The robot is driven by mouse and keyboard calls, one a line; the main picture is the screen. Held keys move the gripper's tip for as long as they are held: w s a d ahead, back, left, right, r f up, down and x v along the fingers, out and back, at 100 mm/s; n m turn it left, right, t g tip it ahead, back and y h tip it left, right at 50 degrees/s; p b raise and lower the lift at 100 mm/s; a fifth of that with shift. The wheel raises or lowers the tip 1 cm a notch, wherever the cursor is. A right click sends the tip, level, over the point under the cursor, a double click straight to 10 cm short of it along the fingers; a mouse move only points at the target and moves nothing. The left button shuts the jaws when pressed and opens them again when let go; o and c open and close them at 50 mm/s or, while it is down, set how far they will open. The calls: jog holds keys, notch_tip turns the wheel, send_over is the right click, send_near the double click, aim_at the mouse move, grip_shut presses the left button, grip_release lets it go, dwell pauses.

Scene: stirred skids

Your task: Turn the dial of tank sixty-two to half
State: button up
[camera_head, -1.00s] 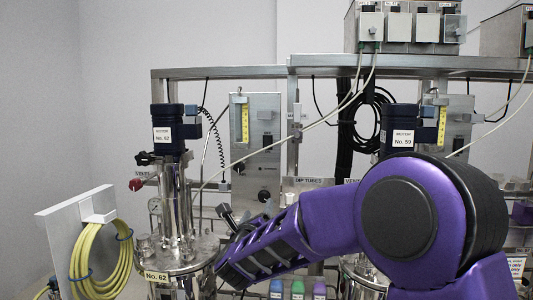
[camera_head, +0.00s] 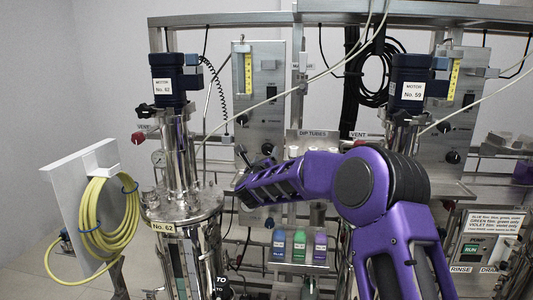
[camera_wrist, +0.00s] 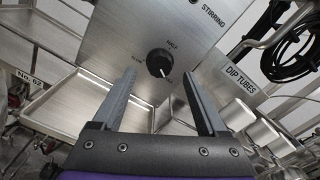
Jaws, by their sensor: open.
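The stirring dial (camera_wrist: 159,62) is a round black knob on a grey metal panel (camera_wrist: 110,30). Its white pointer line points to the lower right, away from the HALF mark above it; SLOW is at its left. My gripper (camera_wrist: 159,78) is open and empty, its two fingers on either side of the dial in the picture; I cannot tell how far short of it they are. In the head view my gripper (camera_head: 243,182) is just below the dial on the panel (camera_head: 258,78). Tank sixty-two (camera_head: 182,210), with its No. 62 label, stands left of the panel.
A yellow hose coil (camera_head: 108,215) hangs on a white plate at the left. Blue, green and purple bottles (camera_head: 299,245) stand on a shelf below my arm. Motor No. 59 (camera_head: 409,80) is at the right. A pale cable crosses in front of the panel.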

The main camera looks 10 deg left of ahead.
aim_at(267, 151)
jog(key=shift+w, duration=1.6)
jog(key=shift+c, duration=0.3)
grip_shut()
